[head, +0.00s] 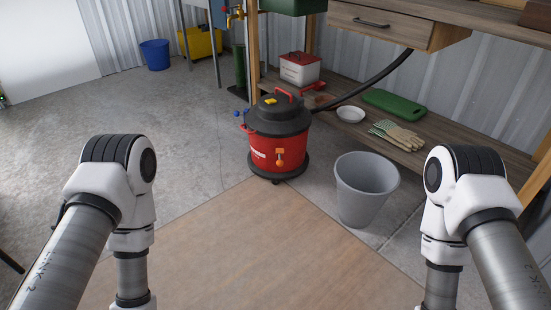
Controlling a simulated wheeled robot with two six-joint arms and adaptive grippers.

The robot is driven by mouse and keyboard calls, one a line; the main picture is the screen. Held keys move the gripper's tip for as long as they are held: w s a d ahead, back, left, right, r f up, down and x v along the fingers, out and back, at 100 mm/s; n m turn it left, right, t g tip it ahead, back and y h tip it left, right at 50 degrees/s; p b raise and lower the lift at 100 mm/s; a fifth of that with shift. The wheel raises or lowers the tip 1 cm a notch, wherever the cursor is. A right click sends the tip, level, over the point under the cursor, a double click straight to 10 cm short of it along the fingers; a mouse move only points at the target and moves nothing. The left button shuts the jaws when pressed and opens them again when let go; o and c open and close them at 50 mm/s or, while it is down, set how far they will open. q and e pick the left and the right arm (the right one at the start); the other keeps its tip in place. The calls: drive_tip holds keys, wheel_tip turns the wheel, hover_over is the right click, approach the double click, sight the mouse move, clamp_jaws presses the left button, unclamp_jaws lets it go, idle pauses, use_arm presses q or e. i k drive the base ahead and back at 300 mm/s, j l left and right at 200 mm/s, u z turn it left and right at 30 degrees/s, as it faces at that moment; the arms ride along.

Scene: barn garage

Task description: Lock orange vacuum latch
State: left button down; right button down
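A red shop vacuum (262,149) with a black lid and black base stands upright on the floor ahead, near the middle of the head view. My two arms reach down at the left and right of the view, well apart from the vacuum. Both grippers are below the picture's edge, so their state is hidden.
A grey bucket (364,190) stands right of the vacuum. A low wooden shelf (425,155) holds gloves (397,134), a white bowl (351,115) and a green pad (394,103). A black hose (372,87) runs behind. The brown floor mat (245,250) in front is clear.

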sight(280, 163)
drive_tip(key=i+j, duration=0.25)
drive_tip(key=i, duration=0.2)
drive_tip(key=i+j+u, duration=0.15)
drive_tip(key=i, duration=0.3)
drive_tip(key=i+j, duration=0.25)
drive_tip(key=i, duration=0.2)
